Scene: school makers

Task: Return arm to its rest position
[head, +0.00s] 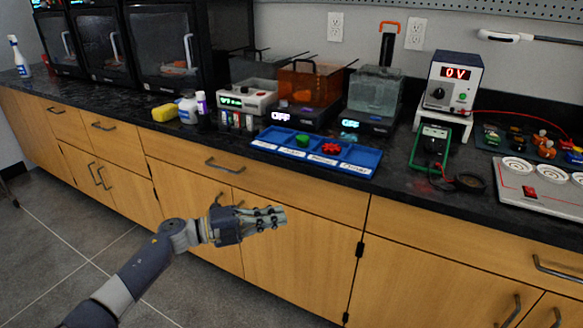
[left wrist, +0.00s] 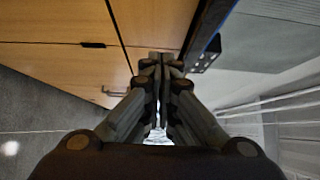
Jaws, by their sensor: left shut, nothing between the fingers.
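My left arm comes in from the lower left of the head view. Its gripper (head: 265,221) is held out in front of the wooden cabinet doors, below the counter's front edge, and points right. It is shut and empty. In the left wrist view the two fingers (left wrist: 163,64) meet at their tips, with nothing between them. My right gripper does not show in either view.
A black counter (head: 400,197) runs across the head view above wooden cabinets (head: 300,262). A blue sorting tray (head: 352,154), holding a green and a red piece, lies near its front edge. Printers (head: 165,45) and a power supply (head: 452,82) stand behind. Floor (head: 50,245) is clear at left.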

